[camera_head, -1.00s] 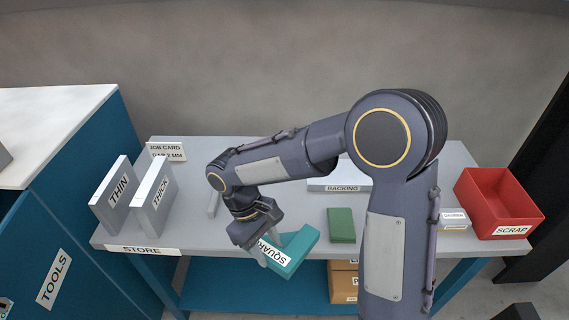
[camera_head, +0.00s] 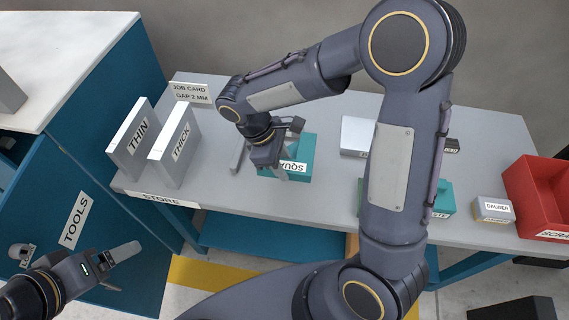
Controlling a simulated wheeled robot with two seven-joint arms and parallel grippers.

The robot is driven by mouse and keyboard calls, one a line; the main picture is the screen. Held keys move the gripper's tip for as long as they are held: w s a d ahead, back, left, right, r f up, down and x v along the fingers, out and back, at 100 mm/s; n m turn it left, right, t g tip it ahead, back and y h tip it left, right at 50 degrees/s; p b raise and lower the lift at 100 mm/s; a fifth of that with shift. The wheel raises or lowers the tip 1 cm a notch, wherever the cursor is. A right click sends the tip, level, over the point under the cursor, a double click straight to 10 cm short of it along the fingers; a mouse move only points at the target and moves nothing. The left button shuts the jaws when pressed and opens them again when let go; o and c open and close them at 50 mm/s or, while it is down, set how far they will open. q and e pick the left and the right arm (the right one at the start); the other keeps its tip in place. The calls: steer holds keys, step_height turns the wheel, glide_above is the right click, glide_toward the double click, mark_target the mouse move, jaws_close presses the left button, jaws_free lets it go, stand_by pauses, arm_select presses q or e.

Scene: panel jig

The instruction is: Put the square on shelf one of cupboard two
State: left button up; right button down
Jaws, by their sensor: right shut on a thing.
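The square, a teal block with a white label reading SQUA (camera_head: 300,158), is at the middle of the grey bench. My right gripper (camera_head: 280,165) is shut on it from above and hides its left part. I cannot tell whether the square touches the bench top. My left gripper (camera_head: 122,268) is at the lower left, in front of the blue cupboard labelled TOOLS (camera_head: 112,190); its fingers look apart and empty. No cupboard number or inner shelf shows.
On the bench (camera_head: 230,200) stand the THIN plate (camera_head: 130,142), the THICK plate (camera_head: 173,155), a job card (camera_head: 190,92), a DAUBER box (camera_head: 492,209) and the red scrap bin (camera_head: 540,195). A cupboard handle (camera_head: 22,254) shows at far left. My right arm hides the bench's middle right.

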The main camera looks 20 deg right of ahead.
steer(key=w+f, duration=0.1)
steer(key=w+d+f, duration=0.1)
steer(key=f, duration=0.1)
steer(key=shift+w+f, duration=0.2)
steer(key=shift+w, duration=0.1)
step_height(320, 180, down, 3)
steer(key=shift+w+d+f, duration=0.1)
steer(key=shift+f, duration=0.2)
steer(key=c, duration=0.9)
jaws_free()
steer(key=shift+r, duration=0.1)
